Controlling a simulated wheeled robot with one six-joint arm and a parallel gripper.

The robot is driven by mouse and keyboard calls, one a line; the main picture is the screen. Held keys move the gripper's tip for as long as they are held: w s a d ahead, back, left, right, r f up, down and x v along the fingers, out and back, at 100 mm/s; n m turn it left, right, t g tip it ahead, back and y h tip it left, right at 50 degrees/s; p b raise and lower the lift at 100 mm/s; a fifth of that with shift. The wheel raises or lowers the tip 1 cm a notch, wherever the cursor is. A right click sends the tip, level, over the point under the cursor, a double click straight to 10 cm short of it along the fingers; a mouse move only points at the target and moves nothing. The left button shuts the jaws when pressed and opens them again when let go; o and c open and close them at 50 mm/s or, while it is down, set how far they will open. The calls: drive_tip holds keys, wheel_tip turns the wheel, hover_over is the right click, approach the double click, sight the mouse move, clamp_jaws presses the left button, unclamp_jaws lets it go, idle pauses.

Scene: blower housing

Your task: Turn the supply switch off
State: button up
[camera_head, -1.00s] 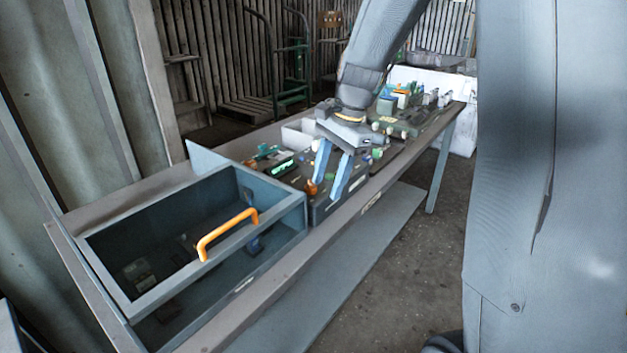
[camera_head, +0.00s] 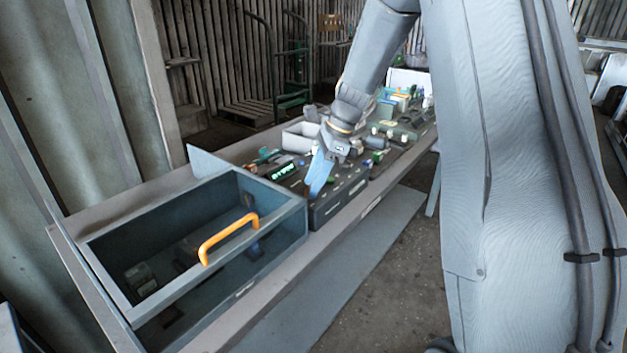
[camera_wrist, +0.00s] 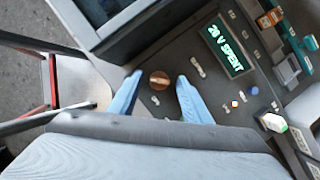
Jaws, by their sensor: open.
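The supply unit is a dark box (camera_head: 325,213) on the bench, with a lit green display (camera_head: 285,171) on top. In the wrist view the display (camera_wrist: 228,50) seems to read "20 V SPENT". A round copper-brown knob (camera_wrist: 159,80) stands on the panel left of it; I cannot tell for sure that it is the supply switch. My gripper (camera_wrist: 160,77) is open, its blue fingertips on either side of the knob with gaps showing; contact is unclear. In the head view my gripper (camera_head: 313,190) points down over the box and hides the knob.
A grey open-topped case (camera_head: 292,218) with an orange handle (camera_head: 228,236) stands just left of the box. Coloured parts and small devices (camera_head: 402,105) crowd the bench to the right and back. A white tray (camera_head: 298,137) lies behind. The lower shelf (camera_head: 330,255) looks bare.

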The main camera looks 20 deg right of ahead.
drive_tip(key=shift+f, duration=0.15)
drive_tip(key=c, duration=1)
drive_tip(key=shift+c, duration=0.2)
drive_tip(key=shift+n, duration=0.4)
drive_tip(key=n+g+p, duration=0.1)
drive_tip(key=n, duration=0.2)
drive_tip(key=shift+w, duration=0.15)
drive_tip(key=n+g, duration=0.1)
drive_tip(key=n, duration=0.1)
drive_tip(key=n+g, duration=0.1)
drive_tip(key=n, duration=0.1)
drive_tip(key=shift+w+a+n+h+p, duration=0.1)
drive_tip(key=shift+w+n+h+p, duration=0.05)
drive_tip(key=shift+n+h+p, duration=0.2)
drive_tip(key=n+g+h, duration=0.1)
drive_tip(key=n, duration=0.3)
drive_tip(key=shift+w+a+n, duration=0.1)
drive_tip(key=shift+n, duration=0.15)
drive_tip(key=n+h, duration=0.1)
drive_tip(key=n, duration=0.1)
drive_tip(key=n+g+h, duration=0.1)
drive_tip(key=n, duration=0.1)
drive_tip(key=shift+a+n, duration=0.15)
drive_tip(key=shift+n, duration=0.25)
